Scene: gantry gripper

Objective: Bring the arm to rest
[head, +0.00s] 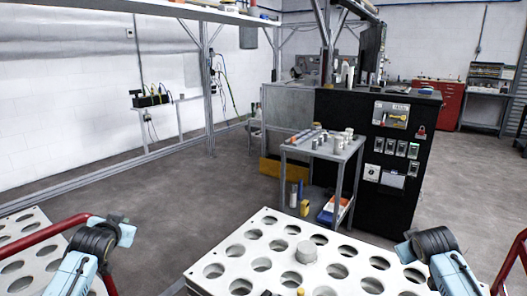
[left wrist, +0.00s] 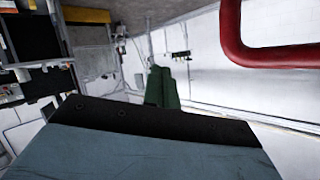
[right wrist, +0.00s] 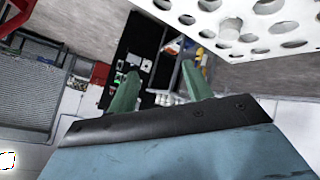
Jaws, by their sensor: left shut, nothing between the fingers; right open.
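Both of my arms show at the bottom of the head view, the left at lower left and the right at lower right; their fingers are not clear there. In the left wrist view my left gripper (left wrist: 160,72) has its green fingers together, with nothing between them. It points toward the white wall and open floor. In the right wrist view my right gripper (right wrist: 159,72) has its green fingers spread apart and empty. The white plate with round holes (head: 212,291) lies in front of me, between my arms. A grey cylinder (head: 306,252) stands on it.
A second perforated plate (head: 36,222) is at lower left, with a red rail (head: 60,227) beside my left arm. Another red rail (head: 512,262) is at lower right. A small cart (head: 338,190) with cylinders and a black cabinet (head: 400,205) stand beyond. Floor at left is clear.

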